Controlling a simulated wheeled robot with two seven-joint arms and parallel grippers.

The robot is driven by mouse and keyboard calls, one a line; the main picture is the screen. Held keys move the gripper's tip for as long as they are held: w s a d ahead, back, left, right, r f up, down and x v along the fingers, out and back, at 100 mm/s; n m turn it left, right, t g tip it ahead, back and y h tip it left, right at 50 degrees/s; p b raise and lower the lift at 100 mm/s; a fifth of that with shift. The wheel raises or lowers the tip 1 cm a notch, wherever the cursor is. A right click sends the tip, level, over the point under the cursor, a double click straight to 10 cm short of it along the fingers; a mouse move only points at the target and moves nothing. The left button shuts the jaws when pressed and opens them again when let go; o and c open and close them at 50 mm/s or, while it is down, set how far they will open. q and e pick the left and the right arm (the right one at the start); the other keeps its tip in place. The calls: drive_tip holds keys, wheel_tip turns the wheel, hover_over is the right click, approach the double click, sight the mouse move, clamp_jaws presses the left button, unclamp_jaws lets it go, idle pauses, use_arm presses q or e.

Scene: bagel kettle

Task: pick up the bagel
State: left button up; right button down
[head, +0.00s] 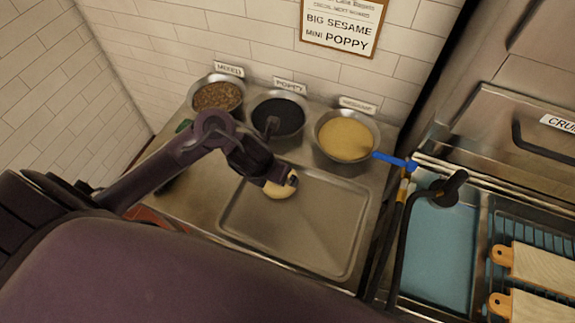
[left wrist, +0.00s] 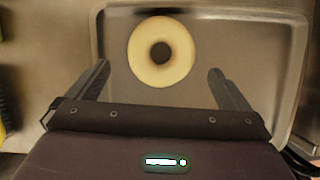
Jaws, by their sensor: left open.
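The bagel (left wrist: 178,66) is a pale ring with a dark hole in the left wrist view. It lies on the metal tray (left wrist: 275,75), near the tray's far edge in that view. In the head view the bagel (head: 277,191) shows partly below my left gripper (head: 282,180), which hides the rest. My left gripper (left wrist: 162,80) is open, with one finger on each side of the picture and the bagel between and beyond them. I cannot tell its height above the tray. My right gripper is not in view.
Bowls of mixed seeds (head: 218,95), poppy (head: 285,115) and sesame (head: 346,137) stand behind the tray (head: 315,235). The tray's right part is clear.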

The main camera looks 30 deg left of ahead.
use_arm(q)
drive_tip(key=shift+w+f, duration=0.2)
drive_tip(key=shift+f, duration=0.05)
wheel_tip(320, 180, down, 3)
drive_tip(key=shift+w+b, duration=0.15)
drive_tip(key=shift+b, duration=0.75)
drive_tip(key=b+x, duration=0.1)
drive_tip(key=x, duration=0.2)
drive_tip(key=shift+w+d+f, duration=0.1)
drive_tip(key=shift+d+f, duration=0.05)
drive_tip(key=shift+f, duration=0.1)
drive_tip(key=shift+w+f, duration=0.2)
drive_tip(key=shift+f, duration=0.05)
drive_tip(key=shift+r, duration=0.1)
drive_tip(key=c, duration=0.7)
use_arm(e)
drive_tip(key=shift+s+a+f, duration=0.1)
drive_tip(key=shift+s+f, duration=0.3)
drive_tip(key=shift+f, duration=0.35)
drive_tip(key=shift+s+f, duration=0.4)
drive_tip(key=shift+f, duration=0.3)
use_arm(q)
wheel_tip(320, 180, up, 20)
drive_tip(key=p, duration=0.9)
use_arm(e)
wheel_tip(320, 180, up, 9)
